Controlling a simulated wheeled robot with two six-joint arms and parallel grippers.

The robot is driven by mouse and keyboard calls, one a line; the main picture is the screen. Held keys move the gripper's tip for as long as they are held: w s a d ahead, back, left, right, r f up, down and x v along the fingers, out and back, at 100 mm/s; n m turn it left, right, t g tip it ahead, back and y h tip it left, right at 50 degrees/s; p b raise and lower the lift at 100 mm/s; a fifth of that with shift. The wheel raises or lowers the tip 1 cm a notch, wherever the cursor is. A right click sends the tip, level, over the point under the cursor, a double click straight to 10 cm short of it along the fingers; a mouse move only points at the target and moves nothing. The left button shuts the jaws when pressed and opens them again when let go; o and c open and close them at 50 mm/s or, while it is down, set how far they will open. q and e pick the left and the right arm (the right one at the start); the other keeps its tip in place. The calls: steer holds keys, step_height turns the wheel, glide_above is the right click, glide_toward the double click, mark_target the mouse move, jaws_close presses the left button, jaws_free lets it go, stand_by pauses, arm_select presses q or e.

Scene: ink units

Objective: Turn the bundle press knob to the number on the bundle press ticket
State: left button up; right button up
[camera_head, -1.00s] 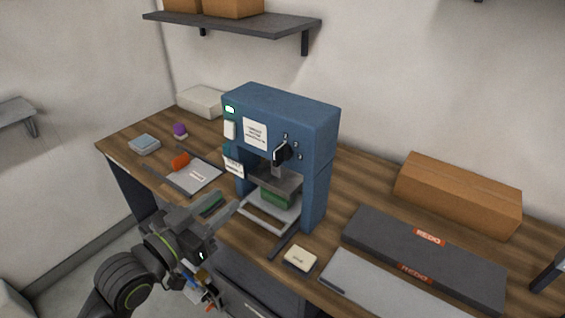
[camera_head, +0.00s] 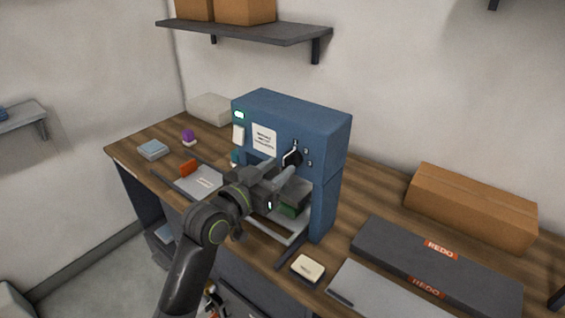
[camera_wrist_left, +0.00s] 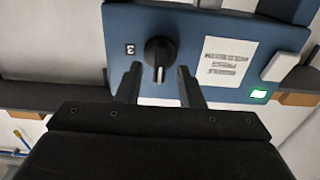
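The blue bundle press (camera_head: 295,118) stands on the bench. Its black knob (camera_head: 293,157) is on the front face, with small number marks around it. In the left wrist view the knob (camera_wrist_left: 158,53) has a white pointer line toward the bottom of the picture, and a mark "3" (camera_wrist_left: 129,48) beside it. My left gripper (camera_head: 279,168) is open in front of the knob; in the wrist view its fingers (camera_wrist_left: 159,84) are on either side of the knob's lower part, apart from it. My right gripper is out of view.
A printed sign (camera_head: 265,140) and a lit green display (camera_head: 239,115) are on the press front. A green block (camera_head: 289,210) sits inside the press. A cream pad (camera_head: 307,268), dark long box (camera_head: 436,262) and cardboard box (camera_head: 472,204) lie to the right.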

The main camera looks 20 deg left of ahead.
mark_target(289, 161)
arm_select(q)
steer(key=shift+x, duration=1.15)
steer(key=shift+c, duration=0.4)
jaws_close()
